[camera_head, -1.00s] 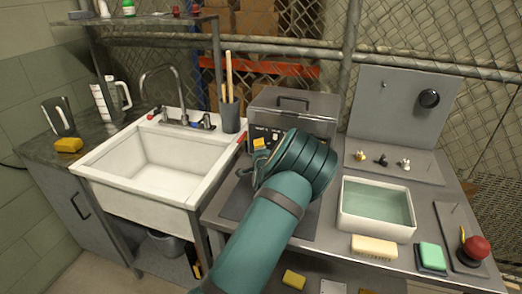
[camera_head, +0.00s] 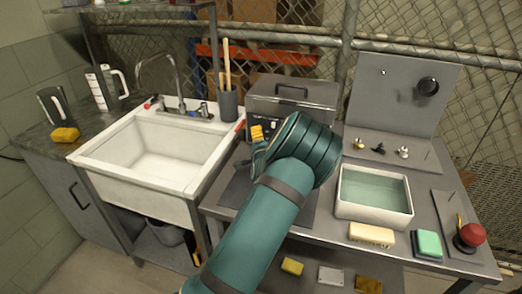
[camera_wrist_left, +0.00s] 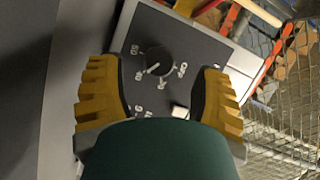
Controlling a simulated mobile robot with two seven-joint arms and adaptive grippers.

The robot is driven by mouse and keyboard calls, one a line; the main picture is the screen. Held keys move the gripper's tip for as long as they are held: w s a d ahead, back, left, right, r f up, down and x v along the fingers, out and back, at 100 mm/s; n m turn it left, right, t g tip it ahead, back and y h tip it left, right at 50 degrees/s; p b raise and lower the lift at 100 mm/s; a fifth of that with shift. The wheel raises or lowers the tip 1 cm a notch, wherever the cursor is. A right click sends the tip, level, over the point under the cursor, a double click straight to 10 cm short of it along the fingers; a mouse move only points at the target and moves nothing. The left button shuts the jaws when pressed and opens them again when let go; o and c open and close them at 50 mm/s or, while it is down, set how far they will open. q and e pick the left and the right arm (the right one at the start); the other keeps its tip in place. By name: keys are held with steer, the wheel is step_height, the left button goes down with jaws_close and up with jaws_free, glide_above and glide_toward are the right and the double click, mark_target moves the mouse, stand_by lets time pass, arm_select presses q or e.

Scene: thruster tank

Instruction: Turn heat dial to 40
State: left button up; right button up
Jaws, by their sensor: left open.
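The heat dial (camera_wrist_left: 152,57) is a black round knob with a white pointer line on a dark panel, ringed by white numbers, in the left wrist view. The panel is on the front of the grey lidded tank (camera_head: 291,100), mostly hidden behind my arm in the head view. My left gripper (camera_wrist_left: 160,95) is open, its yellow ribbed fingers on either side below the dial, not gripping it. In the head view the left gripper (camera_head: 257,137) shows in part at the panel. My right gripper is not in view.
A white basin of water (camera_head: 374,195) stands right of my arm on the metal table. A red button (camera_head: 471,235) is at the far right. The sink (camera_head: 155,150) is on the left, with a grey cup of sticks (camera_head: 228,104) beside the tank.

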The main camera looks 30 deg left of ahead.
arm_select(q)
steer(key=v, duration=0.9)
steer(key=shift+s+d, duration=0.15)
steer(key=shift+s, duration=0.1)
